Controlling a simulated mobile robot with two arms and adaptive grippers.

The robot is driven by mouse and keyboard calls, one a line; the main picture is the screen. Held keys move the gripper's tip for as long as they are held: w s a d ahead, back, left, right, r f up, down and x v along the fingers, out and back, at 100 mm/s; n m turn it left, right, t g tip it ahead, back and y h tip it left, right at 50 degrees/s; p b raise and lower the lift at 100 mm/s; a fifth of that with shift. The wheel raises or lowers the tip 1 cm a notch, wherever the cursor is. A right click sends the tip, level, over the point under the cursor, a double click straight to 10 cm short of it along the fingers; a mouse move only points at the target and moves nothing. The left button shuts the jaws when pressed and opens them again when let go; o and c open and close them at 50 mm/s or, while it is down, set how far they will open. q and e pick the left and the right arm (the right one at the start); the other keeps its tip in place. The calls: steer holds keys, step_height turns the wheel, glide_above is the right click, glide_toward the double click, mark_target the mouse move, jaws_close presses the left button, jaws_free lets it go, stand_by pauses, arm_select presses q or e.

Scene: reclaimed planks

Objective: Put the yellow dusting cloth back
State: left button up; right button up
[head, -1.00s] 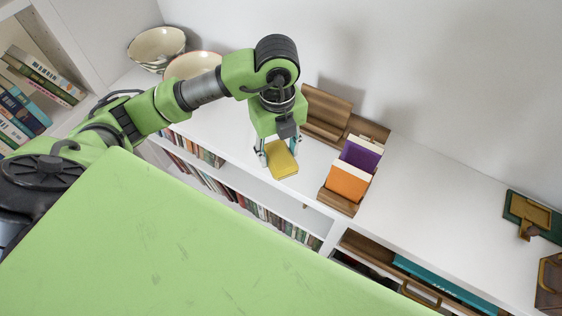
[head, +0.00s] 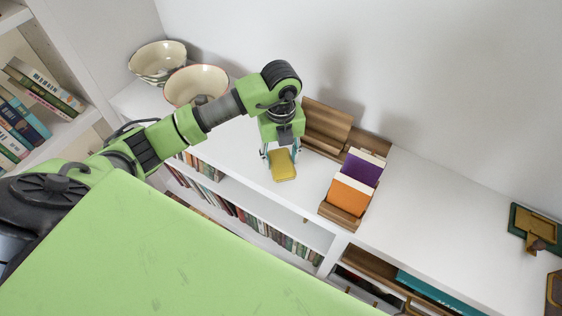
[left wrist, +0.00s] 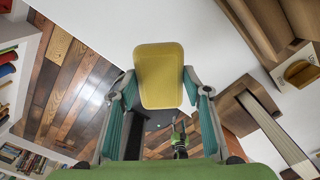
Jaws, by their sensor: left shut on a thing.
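The yellow dusting cloth (head: 284,168) is a small, flat folded pad. My left gripper (head: 281,158) is shut on it and holds it over the white shelf top, left of the wooden holder. In the left wrist view the cloth (left wrist: 160,75) sits between the two fingertips (left wrist: 158,80). Whether it touches the shelf top is hard to tell. The wooden holder (head: 341,217) has an orange piece (head: 350,194) and a purple piece (head: 362,168) standing in it.
Two bowls (head: 157,58) (head: 203,74) stand on the shelf top (head: 430,210) behind my left arm. A wooden piece (head: 326,122) stands near the wall. A green and brass object (head: 537,227) lies far right. Books (head: 268,227) fill the shelf below. The top right of the holder is clear.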

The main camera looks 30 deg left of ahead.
mark_target(281, 164)
arm_select(q)
steer(key=shift+w+a+f, duration=0.25)
steer(key=shift+w+f, duration=0.3)
steer(key=shift+f, duration=0.3)
step_height(281, 164, down, 2)
steer(key=shift+f+p, duration=0.15)
steer(key=shift+p, duration=0.25)
steer(key=shift+f, duration=0.25)
steer(key=shift+f, duration=0.1)
steer(key=o, duration=1.1)
steer(key=shift+c, duration=0.2)
